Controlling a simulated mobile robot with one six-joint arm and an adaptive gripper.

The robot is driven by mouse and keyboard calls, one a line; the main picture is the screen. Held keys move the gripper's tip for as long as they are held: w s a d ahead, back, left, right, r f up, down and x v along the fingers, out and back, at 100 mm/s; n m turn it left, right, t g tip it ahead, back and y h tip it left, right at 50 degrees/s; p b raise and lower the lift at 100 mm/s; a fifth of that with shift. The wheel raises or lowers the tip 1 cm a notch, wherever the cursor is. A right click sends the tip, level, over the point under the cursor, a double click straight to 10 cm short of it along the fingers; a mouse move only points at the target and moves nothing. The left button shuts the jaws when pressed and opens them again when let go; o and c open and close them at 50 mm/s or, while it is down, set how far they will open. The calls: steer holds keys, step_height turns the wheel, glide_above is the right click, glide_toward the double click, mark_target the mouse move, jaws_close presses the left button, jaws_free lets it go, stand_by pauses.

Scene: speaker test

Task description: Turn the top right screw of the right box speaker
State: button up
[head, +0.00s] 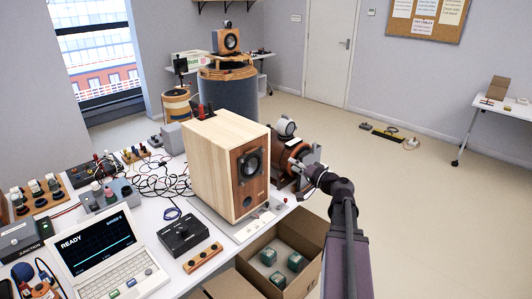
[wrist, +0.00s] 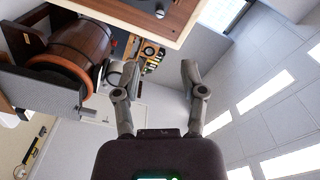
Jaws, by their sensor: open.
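A pale wooden box speaker (head: 212,158) stands on the table, its brown front panel (head: 250,178) with a dark round driver turned to the right. Its individual screws are too small to make out in the head view. In the wrist view, the edge of a wooden box with a brown panel (wrist: 188,12) crosses the top, with a small round metallic piece (wrist: 160,14) on it. My gripper (head: 303,165) is right of the speaker's front, beside a brown barrel-like speaker. The wrist view shows my gripper (wrist: 160,72) open, with nothing between its fingers.
The barrel-like speaker (wrist: 84,44) is close to my left finger in the wrist view. An open carton (head: 240,276) with green boxes sits below the table's front edge. A laptop (head: 102,245) and a black control box (head: 186,232) are left of it. Floor to the right is largely clear.

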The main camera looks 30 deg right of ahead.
mark_target(262, 150)
steer(key=shift+w, duration=0.1)
steer(key=x, duration=1.3)
steer(key=shift+w+a, duration=0.2)
steer(key=shift+w, duration=0.1)
jaws_close()
